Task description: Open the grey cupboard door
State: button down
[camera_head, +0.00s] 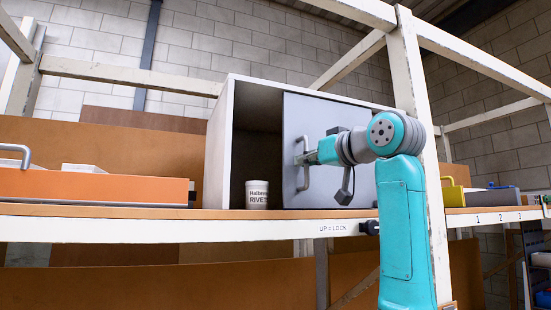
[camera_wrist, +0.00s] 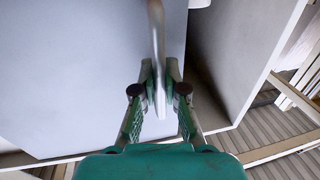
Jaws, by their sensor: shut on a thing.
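The grey cupboard door (camera_head: 345,198) fronts a white cupboard (camera_head: 219,140) on the shelf. It stands partly open: the dark inside shows left of its free edge. Its light grey bar handle (camera_head: 304,182) is upright near that edge. My gripper (camera_head: 303,158) is shut on the handle, around its upper middle. In the wrist view my gripper (camera_wrist: 160,88) has a finger on each side of the handle (camera_wrist: 156,30). The door (camera_wrist: 75,80) fills the left there, with the gap into the cupboard to its right. My arm hides the door's right part in the head view.
A white tin (camera_head: 257,194) stands inside the cupboard's opening, left of the door. An orange drawer or tray (camera_head: 90,187) with a handle lies left on the shelf (camera_head: 150,212). A white upright post (camera_head: 412,75) stands right of the cupboard, close behind my arm.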

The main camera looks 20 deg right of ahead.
jog(key=d, duration=0.9)
jog(key=shift+d, duration=0.3)
jog(key=c, duration=1.2)
grip_release()
jog(key=s+d, duration=0.2)
jog(key=s, duration=0.9)
jog(key=shift+s+d, duration=0.15)
jog(key=shift+s, duration=0.25)
